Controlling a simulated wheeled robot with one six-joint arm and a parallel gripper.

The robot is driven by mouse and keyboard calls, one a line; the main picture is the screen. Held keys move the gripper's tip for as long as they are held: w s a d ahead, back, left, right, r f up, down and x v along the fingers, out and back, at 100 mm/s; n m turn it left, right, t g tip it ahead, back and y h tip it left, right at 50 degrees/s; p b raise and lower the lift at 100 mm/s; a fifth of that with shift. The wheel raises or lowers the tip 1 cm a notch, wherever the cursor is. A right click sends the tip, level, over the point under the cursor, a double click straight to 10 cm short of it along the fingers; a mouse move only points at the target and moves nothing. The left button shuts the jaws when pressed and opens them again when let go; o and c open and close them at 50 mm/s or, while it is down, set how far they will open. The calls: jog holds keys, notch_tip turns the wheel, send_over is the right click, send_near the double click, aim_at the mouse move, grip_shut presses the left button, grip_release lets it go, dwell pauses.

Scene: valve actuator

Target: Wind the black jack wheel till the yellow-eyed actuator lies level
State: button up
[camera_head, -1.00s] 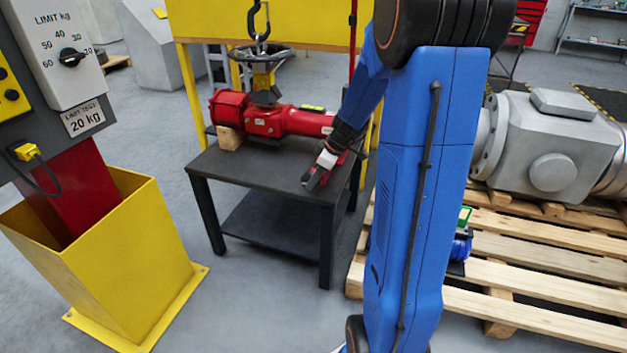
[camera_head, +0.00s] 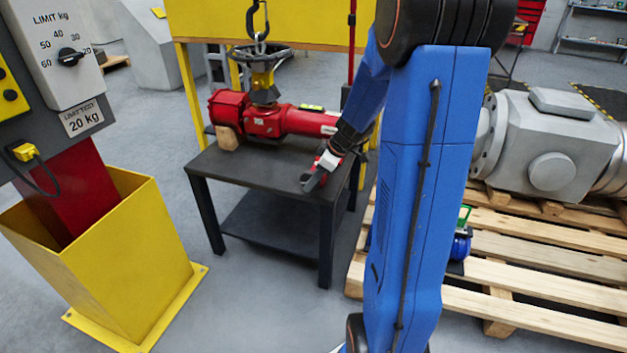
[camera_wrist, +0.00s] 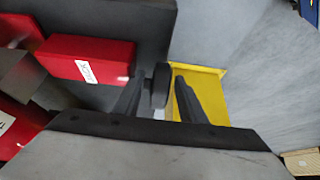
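The red actuator (camera_head: 260,120) lies along the black table in the head view, its left end on a wooden block (camera_head: 228,138). A yellow fitting (camera_head: 265,82) rises from it under a dark hook. My gripper (camera_head: 312,180) is low over the table's front right part. In the wrist view, a small black round wheel (camera_wrist: 160,85) sits between the fingers of my gripper (camera_wrist: 160,92). The left finger is close to it; a gap shows on the right. A red block with a white label (camera_wrist: 90,60) is beside the wheel. The wheel is not discernible in the head view.
The black table (camera_head: 262,182) has bare room at its front left. A yellow bin (camera_head: 125,265) and a control panel stand at the left. At the right a wooden pallet (camera_head: 545,285) carries a grey valve body (camera_head: 550,145).

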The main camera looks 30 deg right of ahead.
jog(key=v, duration=1.7)
jog(key=shift+r, duration=0.2)
jog(key=shift+s, duration=0.1)
jog(key=s+a+f+m+h, duration=0.1)
jog(key=s+a+m+h, duration=0.2)
jog(key=s+a, duration=1.8)
jog(key=s+m, duration=0.1)
jog(key=m, duration=0.3)
jog(key=shift+s+a+m+h, duration=0.3)
jog(key=shift+w, duration=0.1)
